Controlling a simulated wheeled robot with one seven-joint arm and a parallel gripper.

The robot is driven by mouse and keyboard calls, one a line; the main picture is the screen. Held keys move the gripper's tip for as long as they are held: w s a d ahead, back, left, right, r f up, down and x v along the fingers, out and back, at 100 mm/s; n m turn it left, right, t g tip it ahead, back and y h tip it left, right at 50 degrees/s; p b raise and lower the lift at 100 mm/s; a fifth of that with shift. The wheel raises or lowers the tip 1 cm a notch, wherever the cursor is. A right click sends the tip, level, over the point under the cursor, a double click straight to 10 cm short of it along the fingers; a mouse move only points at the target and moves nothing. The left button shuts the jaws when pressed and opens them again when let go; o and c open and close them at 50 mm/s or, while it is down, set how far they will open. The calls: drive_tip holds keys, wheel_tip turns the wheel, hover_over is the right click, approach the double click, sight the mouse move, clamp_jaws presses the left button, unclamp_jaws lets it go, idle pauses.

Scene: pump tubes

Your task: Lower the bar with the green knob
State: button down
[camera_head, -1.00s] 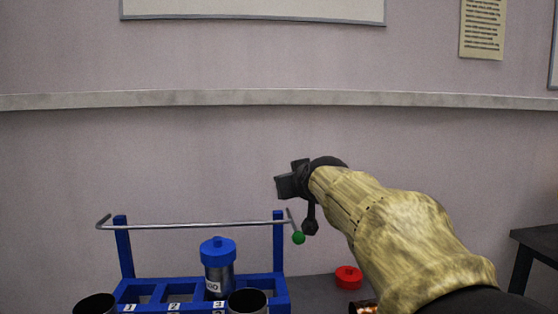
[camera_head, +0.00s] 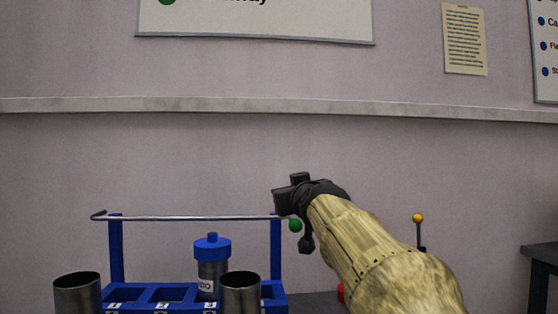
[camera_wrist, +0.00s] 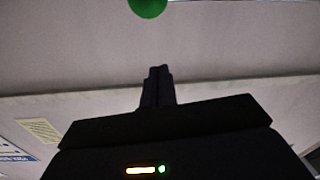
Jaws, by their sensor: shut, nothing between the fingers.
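A thin metal bar (camera_head: 195,218) runs level across the top of the two posts of a blue rack (camera_head: 115,250). A green knob (camera_head: 295,225) shows at its right end. My gripper (camera_head: 281,201) is just above and left of the knob in the head view, shut and empty. In the wrist view the closed fingers (camera_wrist: 157,87) point up in the picture, and the green knob (camera_wrist: 147,7) is at the top edge, beyond the fingertips and apart from them. Whether the gripper touches the bar cannot be told.
A blue-capped tube (camera_head: 211,266) stands in the rack below the bar. Two open metal cups (camera_head: 77,294) stand in front. A yellow knob (camera_head: 418,218) on a dark stem is right of my arm. A red object (camera_head: 341,292) is mostly hidden by my arm. A dark table (camera_head: 540,255) is at right.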

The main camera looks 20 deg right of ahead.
drive_tip(key=shift+s+a+f+t+b, duration=0.1)
drive_tip(key=shift+f+t+b, duration=0.3)
drive_tip(key=shift+f+b, duration=0.65)
